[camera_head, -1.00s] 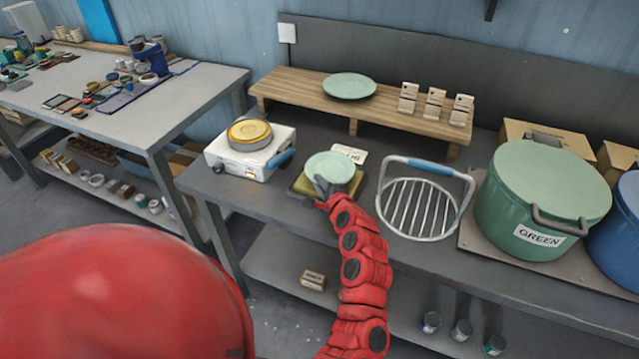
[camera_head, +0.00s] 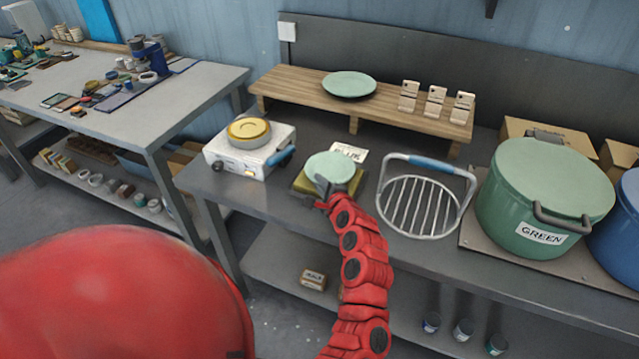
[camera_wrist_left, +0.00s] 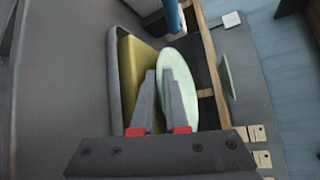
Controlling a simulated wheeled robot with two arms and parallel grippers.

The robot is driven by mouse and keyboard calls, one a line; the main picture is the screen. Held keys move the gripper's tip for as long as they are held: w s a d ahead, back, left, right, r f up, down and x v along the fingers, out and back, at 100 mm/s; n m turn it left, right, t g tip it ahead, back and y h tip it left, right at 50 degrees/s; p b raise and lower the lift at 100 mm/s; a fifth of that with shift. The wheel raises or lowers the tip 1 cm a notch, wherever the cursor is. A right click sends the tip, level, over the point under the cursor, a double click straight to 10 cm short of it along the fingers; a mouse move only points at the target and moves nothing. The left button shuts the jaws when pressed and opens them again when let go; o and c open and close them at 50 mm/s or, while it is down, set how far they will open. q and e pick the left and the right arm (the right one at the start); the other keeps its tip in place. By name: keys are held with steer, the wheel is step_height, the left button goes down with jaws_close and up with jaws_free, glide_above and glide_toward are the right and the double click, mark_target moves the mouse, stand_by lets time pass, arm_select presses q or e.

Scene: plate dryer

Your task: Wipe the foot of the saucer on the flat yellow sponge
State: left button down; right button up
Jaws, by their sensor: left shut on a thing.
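The pale green saucer (camera_head: 330,169) is held roughly level over the flat yellow sponge (camera_head: 303,186), which lies in a dark tray near the bench's front edge. My left gripper (camera_head: 322,184) is shut on the near rim of the saucer. In the left wrist view the saucer (camera_wrist_left: 182,98) shows beside the fingers (camera_wrist_left: 159,76), with the yellow sponge (camera_wrist_left: 131,78) close along its underside. The foot is hidden beneath the saucer, and I cannot tell whether it touches the sponge. My right gripper is not in view.
A white hotplate (camera_head: 228,159) with a yellow-topped tin stands left of the sponge. A wire rack (camera_head: 418,207) with a blue handle stands right, then a green pot (camera_head: 535,205). A wooden shelf (camera_head: 300,88) behind carries a green plate (camera_head: 349,84). A label card (camera_head: 350,151) lies behind the saucer.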

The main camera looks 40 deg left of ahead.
arm_select(q)
steer(key=shift+f+b, duration=0.2)
steer(key=shift+b, duration=0.6)
stand_by(1.9)
